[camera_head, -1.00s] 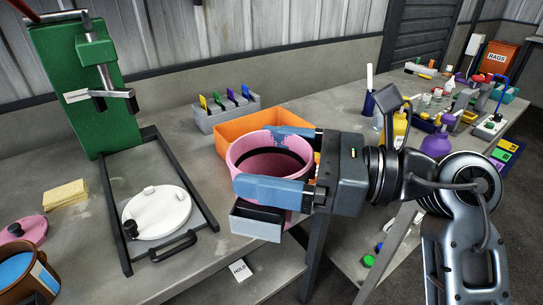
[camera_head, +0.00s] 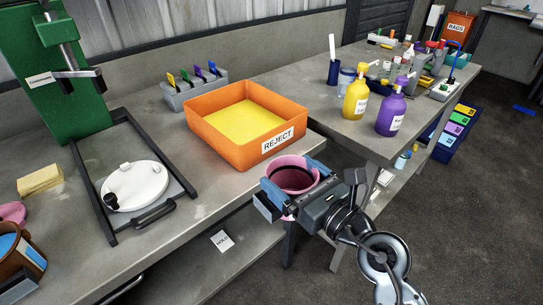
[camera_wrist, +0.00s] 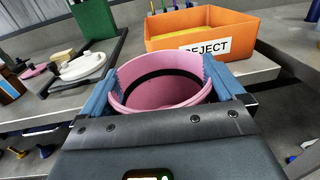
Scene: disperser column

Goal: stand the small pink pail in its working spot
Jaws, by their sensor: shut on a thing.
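The small pink pail (camera_head: 292,176) is upright between the blue fingers of my gripper (camera_head: 291,181), with a dark band inside it. It is held off the bench's front edge, in front of the orange bin. In the wrist view the pail (camera_wrist: 162,86) fills the space between both fingers (camera_wrist: 160,90), which press on its sides. The green disperser column (camera_head: 70,85) stands at the left. In front of it is a dark frame (camera_head: 177,170) on the bench, with a round white lid (camera_head: 134,187) lying inside it.
An orange bin (camera_head: 218,146) marked REJECT stands at the bench's edge beside the pail. A grey rack of coloured tags (camera_head: 197,95) is behind it. At left are a yellow sponge (camera_head: 40,180) and a brown pail (camera_head: 22,262). Yellow (camera_head: 356,96) and purple (camera_head: 392,108) bottles stand at right.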

